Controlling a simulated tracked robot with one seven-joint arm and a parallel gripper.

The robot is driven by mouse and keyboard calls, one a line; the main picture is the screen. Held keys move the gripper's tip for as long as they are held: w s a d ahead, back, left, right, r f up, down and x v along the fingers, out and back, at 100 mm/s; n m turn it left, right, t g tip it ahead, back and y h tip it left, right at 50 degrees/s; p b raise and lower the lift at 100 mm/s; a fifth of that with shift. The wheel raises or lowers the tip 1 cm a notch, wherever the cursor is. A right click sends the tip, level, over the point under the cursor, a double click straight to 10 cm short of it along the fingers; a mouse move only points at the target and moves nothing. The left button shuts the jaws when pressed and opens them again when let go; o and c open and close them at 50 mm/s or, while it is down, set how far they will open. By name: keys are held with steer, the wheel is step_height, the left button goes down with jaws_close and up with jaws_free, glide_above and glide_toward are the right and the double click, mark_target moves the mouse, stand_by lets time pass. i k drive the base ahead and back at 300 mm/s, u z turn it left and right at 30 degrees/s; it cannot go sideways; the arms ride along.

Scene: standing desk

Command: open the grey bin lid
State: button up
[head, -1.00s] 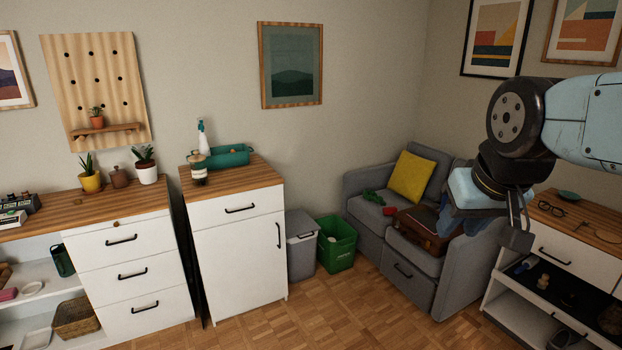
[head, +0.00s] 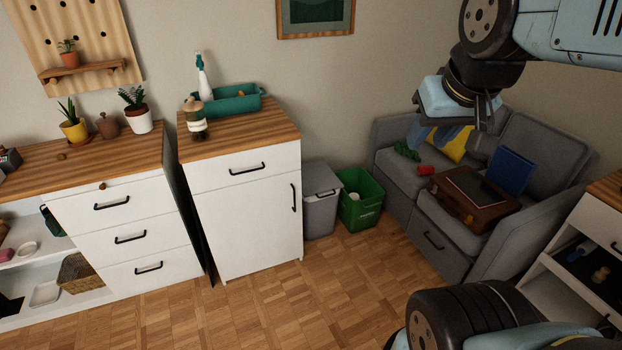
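The grey bin (head: 319,212) stands on the floor between the white cabinet and a green bin. Its grey lid (head: 320,180) lies flat on top and looks shut. My gripper (head: 447,138) hangs in the air at the upper right, in front of the sofa and well to the right of the grey bin. It points downward; the view does not show clearly whether its fingers are apart. Nothing can be made out in it.
The white cabinet (head: 245,205) stands close on the bin's left, and the green bin (head: 360,200) close on its right. A grey sofa (head: 545,150) with a brown case (head: 470,200) is further right. The wooden floor (head: 290,300) in front is clear.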

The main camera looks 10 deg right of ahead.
mark_target(317, 177)
steer(key=u, duration=0.2)
steer(key=i, duration=0.9)
steer(key=u, duration=0.3)
